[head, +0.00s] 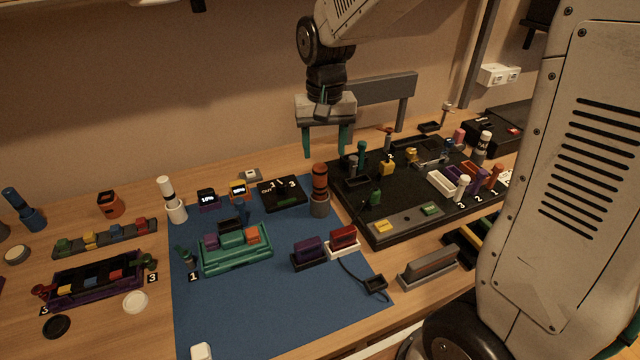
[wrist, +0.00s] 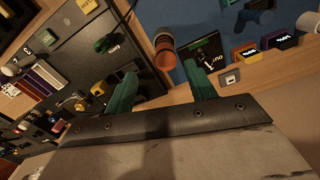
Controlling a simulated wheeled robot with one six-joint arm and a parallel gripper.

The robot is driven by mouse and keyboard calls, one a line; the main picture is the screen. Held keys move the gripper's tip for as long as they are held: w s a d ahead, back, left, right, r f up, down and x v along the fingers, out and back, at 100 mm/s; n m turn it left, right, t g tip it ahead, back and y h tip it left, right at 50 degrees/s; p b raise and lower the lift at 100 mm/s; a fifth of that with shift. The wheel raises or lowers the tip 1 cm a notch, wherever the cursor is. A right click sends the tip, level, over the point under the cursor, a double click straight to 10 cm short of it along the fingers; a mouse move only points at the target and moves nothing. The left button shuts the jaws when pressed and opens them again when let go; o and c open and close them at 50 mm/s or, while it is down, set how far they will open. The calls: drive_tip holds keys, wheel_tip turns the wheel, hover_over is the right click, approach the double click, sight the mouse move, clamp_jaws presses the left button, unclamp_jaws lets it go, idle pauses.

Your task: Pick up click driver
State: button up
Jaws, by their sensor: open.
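No label marks the click driver. The likeliest match is an orange-and-dark driver (head: 320,182) standing upright in a grey holder (head: 319,206) at the right edge of the blue mat (head: 270,310). My gripper (head: 325,152) points down with its two green fingers apart and empty, just above and behind the driver in the head view. In the wrist view, the orange driver (wrist: 165,54) shows beyond the gap between the open fingers (wrist: 160,74). The fingers look apart from it.
A black board (head: 385,225) crowded with small parts lies to the right of the driver. A black block with number marks (head: 282,194) stands close on its left. A white-topped driver (head: 168,190) and a green tray (head: 235,258) are farther left. The mat's front is mostly clear.

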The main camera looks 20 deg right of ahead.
sight(320, 166)
drive_tip(key=shift+w+a+f, duration=0.1)
drive_tip(key=shift+w+f, duration=0.5)
drive_tip(key=shift+f, duration=0.15)
drive_tip(key=f, duration=0.7)
drive_tip(key=shift+s+a+f, duration=0.15)
drive_tip(key=shift+a+f, duration=0.05)
drive_tip(key=shift+a, duration=0.05)
drive_tip(key=c, duration=1.2)
